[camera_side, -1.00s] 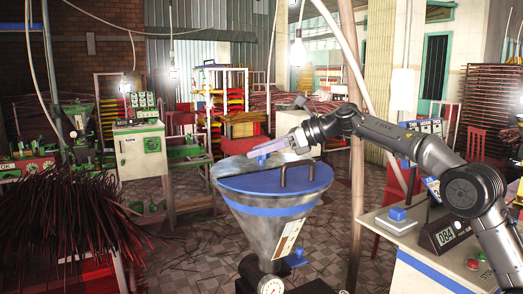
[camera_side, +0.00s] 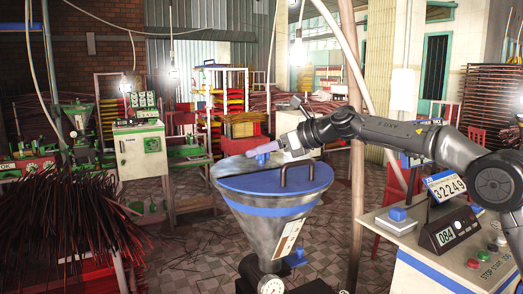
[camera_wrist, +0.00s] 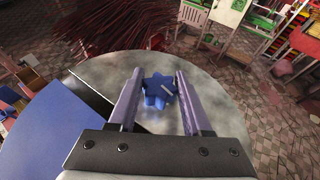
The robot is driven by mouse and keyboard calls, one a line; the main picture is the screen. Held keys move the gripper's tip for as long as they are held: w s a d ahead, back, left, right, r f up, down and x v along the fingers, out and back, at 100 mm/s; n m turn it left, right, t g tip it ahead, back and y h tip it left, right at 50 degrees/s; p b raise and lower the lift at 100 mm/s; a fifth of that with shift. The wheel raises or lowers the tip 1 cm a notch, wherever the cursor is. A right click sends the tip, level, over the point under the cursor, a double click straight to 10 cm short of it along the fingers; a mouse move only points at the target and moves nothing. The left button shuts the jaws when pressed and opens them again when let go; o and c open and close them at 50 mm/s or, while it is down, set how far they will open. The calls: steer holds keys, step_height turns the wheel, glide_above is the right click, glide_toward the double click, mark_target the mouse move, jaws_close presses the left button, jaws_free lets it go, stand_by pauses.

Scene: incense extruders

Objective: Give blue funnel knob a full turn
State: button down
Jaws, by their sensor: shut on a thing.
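The blue funnel knob (camera_wrist: 158,88) is lobed, with a pale line on its top. It sits at the grey metal funnel's (camera_side: 275,236) far rim; in the side view it shows as a small blue piece (camera_side: 262,159) just under my fingertips. My gripper (camera_side: 263,149) is shut on the knob. In the wrist view my gripper (camera_wrist: 157,85) has one lavender finger on each side of it. Where the fingers meet the knob's sides is partly hidden.
A blue lid (camera_side: 265,182) with a dark bar handle (camera_side: 297,168) covers part of the funnel top. A gauge (camera_side: 271,287) sits below. At right, a bench (camera_side: 432,262) holds displays and buttons. Incense bundles (camera_side: 65,215) stand at left.

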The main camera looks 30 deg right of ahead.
steer(key=shift+m+t+h, duration=0.5)
steer(key=shift+m+h, duration=0.5)
steer(key=shift+h, duration=0.1)
steer(key=shift+m+h, duration=0.5)
steer(key=shift+c, duration=1.7)
jaws_free()
steer(key=v, duration=1.4)
steer(key=shift+a+f, duration=0.1)
steer(key=shift+f, duration=0.1)
